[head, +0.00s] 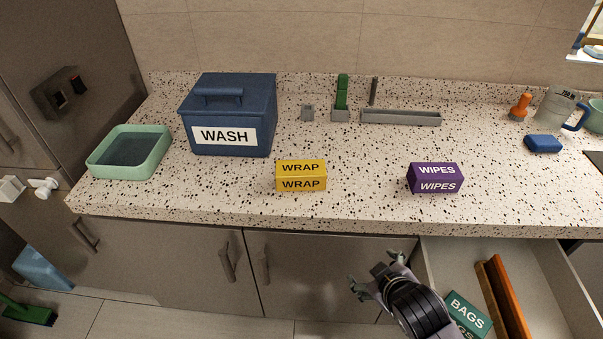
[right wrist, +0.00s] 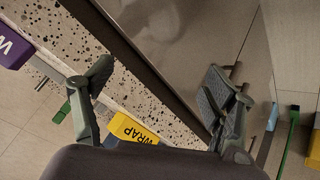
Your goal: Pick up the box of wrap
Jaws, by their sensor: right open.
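The box of wrap (head: 301,177) is a small yellow box with "WRAP" on its top and front. It sits on the speckled counter (head: 350,205), a little left of the middle in the head view. It also shows in the right wrist view (right wrist: 133,129), partly hidden by my gripper. My right gripper (head: 364,287) is in front of the counter and below its edge, to the right of the box and apart from it. In the right wrist view its fingers (right wrist: 158,92) are spread with nothing held between them. My left gripper is not in view.
A purple wipes box (head: 435,178) stands right of the wrap. A blue wash bin (head: 229,115) and a green tray (head: 129,151) stand to the left. An open drawer (head: 540,270) holding a green bags box (head: 467,312) juts out at the lower right.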

